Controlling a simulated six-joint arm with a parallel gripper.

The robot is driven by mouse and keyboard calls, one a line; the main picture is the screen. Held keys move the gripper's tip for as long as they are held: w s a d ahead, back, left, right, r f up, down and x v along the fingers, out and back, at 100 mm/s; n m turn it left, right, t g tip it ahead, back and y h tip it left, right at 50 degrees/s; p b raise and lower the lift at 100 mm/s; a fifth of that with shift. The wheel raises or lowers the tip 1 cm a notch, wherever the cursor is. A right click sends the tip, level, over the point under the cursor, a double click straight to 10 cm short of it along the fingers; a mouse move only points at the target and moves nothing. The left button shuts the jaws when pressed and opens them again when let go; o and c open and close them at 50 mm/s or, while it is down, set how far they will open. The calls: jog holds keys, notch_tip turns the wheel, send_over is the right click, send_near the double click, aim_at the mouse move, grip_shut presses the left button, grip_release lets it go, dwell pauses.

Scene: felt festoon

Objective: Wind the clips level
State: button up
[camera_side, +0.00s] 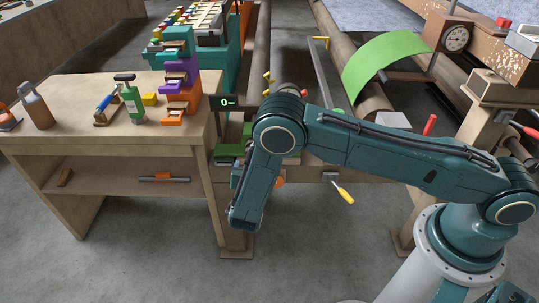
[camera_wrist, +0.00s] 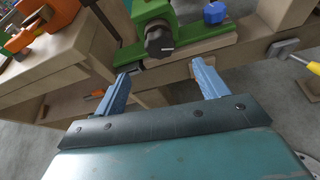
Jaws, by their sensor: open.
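My gripper (camera_wrist: 161,69) is open and empty, its two blue fingers apart in the wrist view. Beyond the fingertips is a green device with a dark round knob (camera_wrist: 160,41), mounted on a wooden beam (camera_wrist: 262,48); the knob appears between the fingers and apart from them. A blue knob (camera_wrist: 214,13) sits to its right. In the side view the green device (camera_side: 228,152) is partly hidden behind my arm, and my gripper is hidden too. A bright green felt-like sheet (camera_side: 385,62) hangs curved at the upper right. I cannot make out the clips clearly.
A yellow-handled tool (camera_side: 344,193) sticks out from the beam. Long rollers run behind my arm.

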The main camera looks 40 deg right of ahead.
jog(key=shift+w+d, duration=0.1)
jog(key=shift+x, duration=6.8)
jog(key=shift+f, duration=0.15)
jog(key=c, duration=1)
jog(key=shift+m, duration=0.3)
jog(key=shift+m+t+y, duration=0.7)
jog(key=shift+m, duration=0.3)
jog(key=shift+m+t+y, duration=0.3)
jog(key=shift+m+t, duration=0.4)
jog(key=shift+m, duration=0.5)
